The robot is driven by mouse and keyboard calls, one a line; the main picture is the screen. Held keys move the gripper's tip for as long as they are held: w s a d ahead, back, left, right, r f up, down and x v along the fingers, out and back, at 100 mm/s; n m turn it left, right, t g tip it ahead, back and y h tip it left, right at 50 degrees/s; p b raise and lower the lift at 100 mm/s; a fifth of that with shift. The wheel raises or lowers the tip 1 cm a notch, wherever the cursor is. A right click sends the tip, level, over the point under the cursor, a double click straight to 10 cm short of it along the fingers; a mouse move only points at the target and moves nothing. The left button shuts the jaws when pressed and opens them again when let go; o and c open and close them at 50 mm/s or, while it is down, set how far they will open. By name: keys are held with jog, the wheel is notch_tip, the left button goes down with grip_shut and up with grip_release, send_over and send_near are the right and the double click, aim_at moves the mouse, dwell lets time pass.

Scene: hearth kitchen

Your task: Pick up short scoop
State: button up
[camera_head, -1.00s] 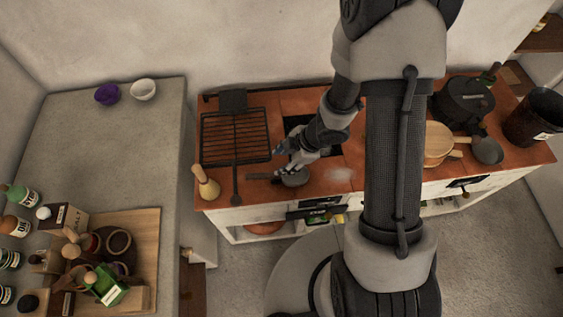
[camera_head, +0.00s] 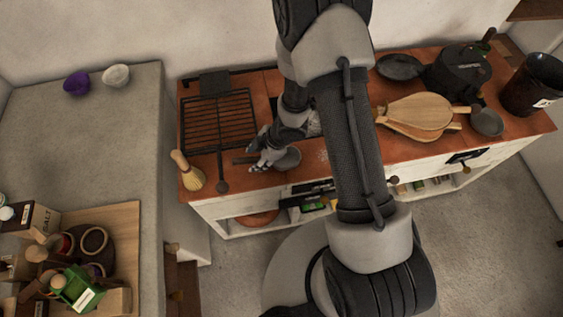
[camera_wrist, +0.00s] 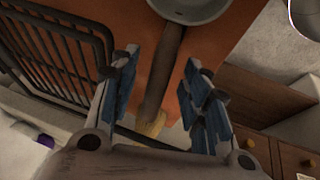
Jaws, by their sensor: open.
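The short scoop (camera_head: 287,159) lies on the red-brown hearth top, its round grey bowl to the right and its dark handle to the left. In the wrist view its bowl (camera_wrist: 190,8) is at the top edge and its handle runs down between the fingers. My gripper (camera_head: 260,161) is over the handle, close to the bowl. In the wrist view my gripper (camera_wrist: 160,72) is open, with one blue-padded finger on each side of the handle. I cannot tell whether the fingers touch it.
A black grill rack (camera_head: 218,121) lies left of the scoop. A brush (camera_head: 188,173) with pale bristles stands at the front left corner. Wooden bellows (camera_head: 420,112), a black pot (camera_head: 457,72) and another pan (camera_head: 487,122) are at the right. The hearth's front edge is close to the scoop.

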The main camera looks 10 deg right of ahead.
jog(key=shift+b+x, duration=0.3)
jog(key=shift+x, duration=0.8)
jog(key=shift+r, duration=0.1)
jog(key=shift+c, duration=0.5)
grip_shut()
